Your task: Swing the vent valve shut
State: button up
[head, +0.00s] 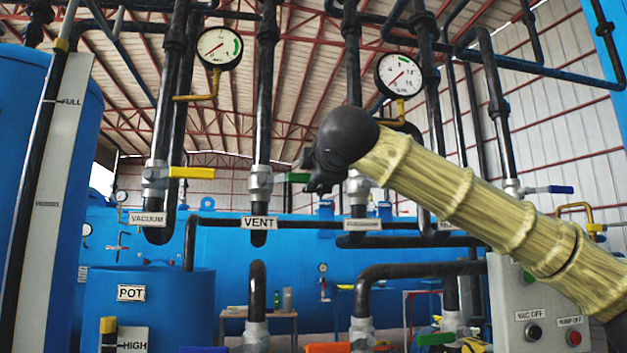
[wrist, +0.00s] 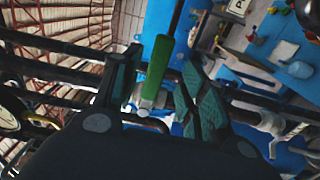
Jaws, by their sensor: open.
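The vent valve (head: 260,182) is a grey metal body on a black vertical pipe, above a VENT label (head: 259,222). Its green lever (head: 294,178) points right, roughly level, across the pipe. My gripper (head: 318,182) is at the lever's right end in the head view; its dark fingers hide part of that end. In the wrist view the green lever (wrist: 161,72) runs between the two open fingers of my gripper (wrist: 157,85). Gaps show on both sides, and the fingers are not closed on it. Whether either finger touches it cannot be told.
Another grey valve (head: 359,186) is close behind my gripper. Pipes and gauges (head: 219,46) crowd above. A grey control box (head: 540,305) stands lower right.

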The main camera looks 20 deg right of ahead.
jog(key=v, duration=0.7)
jog(key=shift+f, duration=0.1)
dwell(0.4)
